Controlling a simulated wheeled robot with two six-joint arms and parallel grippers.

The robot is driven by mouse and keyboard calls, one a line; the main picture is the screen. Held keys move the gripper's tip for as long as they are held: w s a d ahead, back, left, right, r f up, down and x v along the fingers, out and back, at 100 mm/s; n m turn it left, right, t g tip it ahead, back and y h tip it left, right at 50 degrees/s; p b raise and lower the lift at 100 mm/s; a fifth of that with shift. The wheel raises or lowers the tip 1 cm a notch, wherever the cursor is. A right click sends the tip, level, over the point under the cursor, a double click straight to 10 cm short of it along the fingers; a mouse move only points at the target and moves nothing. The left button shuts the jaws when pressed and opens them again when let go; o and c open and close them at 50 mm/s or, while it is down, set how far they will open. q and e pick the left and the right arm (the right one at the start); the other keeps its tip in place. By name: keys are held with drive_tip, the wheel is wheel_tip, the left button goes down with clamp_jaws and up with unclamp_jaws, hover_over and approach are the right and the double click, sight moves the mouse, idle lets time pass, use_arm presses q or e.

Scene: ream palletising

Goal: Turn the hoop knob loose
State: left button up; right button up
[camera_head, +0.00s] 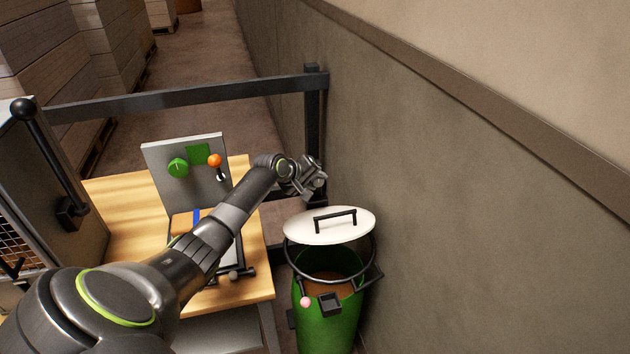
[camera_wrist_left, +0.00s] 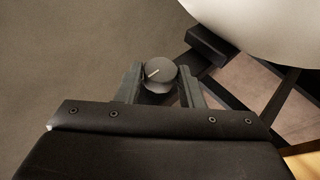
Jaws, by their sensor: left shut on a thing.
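The hoop knob, a grey round knob with a pale pointer line (camera_wrist_left: 160,73), sits between the fingers of my left gripper in the left wrist view. My left gripper (camera_head: 316,182) is shut on it, behind the green bin and close to the wall. In the head view the gripper hides the knob. The green bin (camera_head: 325,328) has a dark hoop (camera_head: 289,262) near its top. A white lid (camera_head: 330,226) with a black handle is above the bin's opening, which shows brown contents. My right gripper is not in view.
A wooden table (camera_head: 125,205) stands left of the bin, with an upright grey panel (camera_head: 160,158) bearing a green knob and an orange ball lever. A dark rail (camera_head: 190,96) runs behind. The wall (camera_head: 450,230) is close on the right.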

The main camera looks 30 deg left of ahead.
use_arm(q)
drive_tip(key=o, duration=1)
drive_tip(key=shift+s, duration=0.1)
drive_tip(key=v, duration=1.7)
drive_tip(key=shift+s+a, duration=0.1)
drive_tip(key=shift+s, duration=0.05)
